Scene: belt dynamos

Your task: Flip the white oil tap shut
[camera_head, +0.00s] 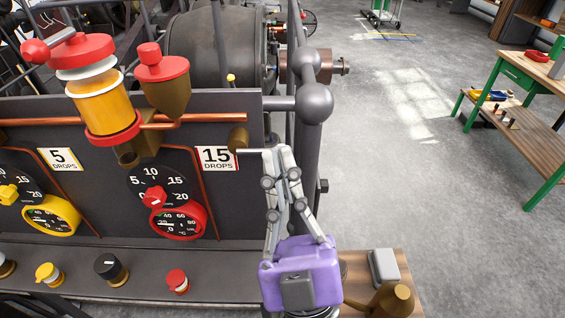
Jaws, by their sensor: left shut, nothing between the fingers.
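A brass tap body (238,139) sits on the dark panel above the "15 DROPS" plate (217,158). A thin white lever (252,151) points right from it, roughly level; I take this to be the white oil tap. My left gripper (279,151), with a purple body and grey fingers, points up from below. Its fingertips are together and empty, at the right end of the lever. I cannot tell whether they touch it. The fingers may hide the lever's end. My right gripper is not in view.
A red-capped amber oiler (98,98) and a red-capped brass cup (164,78) stand on the panel's top left. Red-rimmed (180,220) and yellow-rimmed gauges (52,215) sit below. A grey ball-topped post (315,103) rises close behind the gripper.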

